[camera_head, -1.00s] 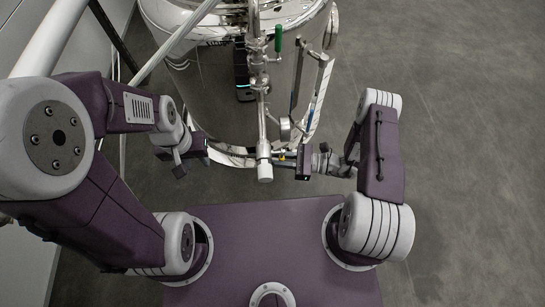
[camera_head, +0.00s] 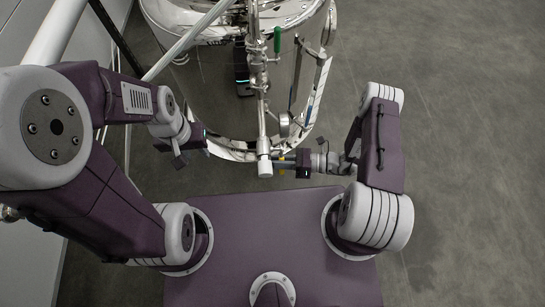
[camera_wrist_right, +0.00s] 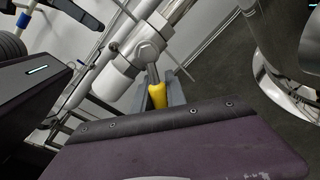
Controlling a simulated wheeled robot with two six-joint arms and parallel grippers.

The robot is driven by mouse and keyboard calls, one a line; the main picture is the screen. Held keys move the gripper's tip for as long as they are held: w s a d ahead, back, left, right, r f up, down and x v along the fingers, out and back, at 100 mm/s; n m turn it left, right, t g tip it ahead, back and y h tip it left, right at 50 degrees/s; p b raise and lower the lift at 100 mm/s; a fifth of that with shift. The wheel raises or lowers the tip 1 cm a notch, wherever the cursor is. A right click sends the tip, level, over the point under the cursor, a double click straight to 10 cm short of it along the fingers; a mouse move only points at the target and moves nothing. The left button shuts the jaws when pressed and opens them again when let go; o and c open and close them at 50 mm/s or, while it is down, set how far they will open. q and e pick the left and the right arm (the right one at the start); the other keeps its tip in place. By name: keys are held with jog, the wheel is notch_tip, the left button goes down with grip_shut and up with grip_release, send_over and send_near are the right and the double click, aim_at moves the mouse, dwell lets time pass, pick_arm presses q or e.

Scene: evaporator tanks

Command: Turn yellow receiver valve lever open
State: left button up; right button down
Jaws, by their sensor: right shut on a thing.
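The yellow valve lever (camera_wrist_right: 158,96) shows in the right wrist view as a yellow sleeve on a metal stem, between the grey fingers of my right gripper (camera_wrist_right: 166,92). In the head view my right gripper (camera_head: 284,163) reaches in from the right, close beside the lower end of the white and steel vertical pipe (camera_head: 264,150). It is shut on the lever, of which only a little yellow shows there. My left gripper (camera_head: 206,143) is at the left, in front of the tank, apart from the lever. Its fingers are too unclear to tell open from shut.
The shiny steel tank (camera_head: 205,85) stands behind the pipe. A green handle (camera_head: 277,40) sits higher on the pipework, and a round gauge (camera_head: 284,122) is beside the pipe. A white pole crosses at upper left. Open grey floor (camera_head: 470,150) lies to the right.

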jog(key=shift+s, duration=0.15)
dwell(0.4)
jog(key=c, duration=1.3)
grip_release()
jog(key=shift+c, duration=0.2)
